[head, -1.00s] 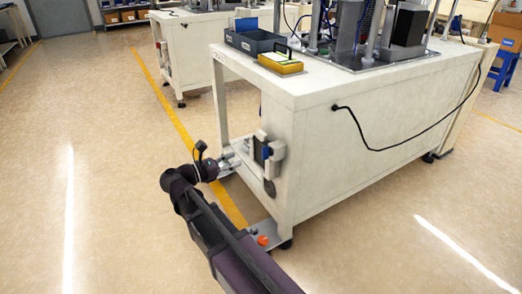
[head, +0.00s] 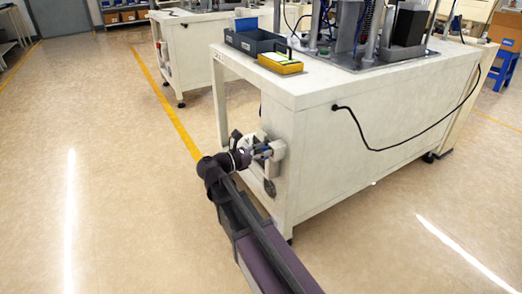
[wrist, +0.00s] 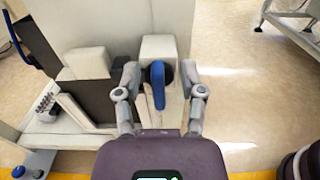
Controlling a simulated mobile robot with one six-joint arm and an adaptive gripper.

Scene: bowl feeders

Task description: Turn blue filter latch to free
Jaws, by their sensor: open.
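The blue filter latch (wrist: 158,88) shows in the wrist view as a blue lever on a dark round base, set on a pale block. It lies between the two fingers of my gripper (wrist: 158,90), which are open on either side of it with a gap on both sides. In the head view my gripper (head: 262,150) is at the side unit (head: 278,152) on the end of the white workbench. My wrist hides most of the latch there, with only a little blue showing.
Open floor lies left of the bench, with a yellow line (head: 170,104).

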